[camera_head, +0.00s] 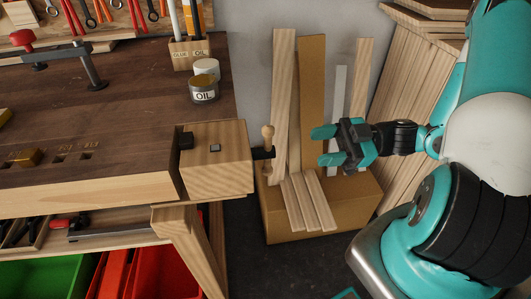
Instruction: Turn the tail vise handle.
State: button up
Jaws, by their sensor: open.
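The tail vise (216,158) is a light wooden block at the right end of the workbench (120,115). Its handle (268,139) is a small upright wooden bar with a rounded knob, on a dark screw sticking out from the vise's right face. My gripper (322,146) is open and empty, to the right of the handle and apart from it. Its two teal fingers point left toward the handle. The lower end of the handle overlaps the box and boards behind it in the picture.
Behind the handle stands a cardboard box (345,208) with upright and leaning boards (311,90). An oil tin (203,88) and a holder (189,53) stand on the bench. A red-handled clamp (85,62) is at the back left. More planks (408,65) lean at the right.

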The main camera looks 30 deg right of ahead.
aim_at(266, 153)
jog(key=x, duration=1.2)
jog(key=shift+a, duration=0.1)
jog(key=shift+c, duration=0.2)
jog(key=c, duration=0.9)
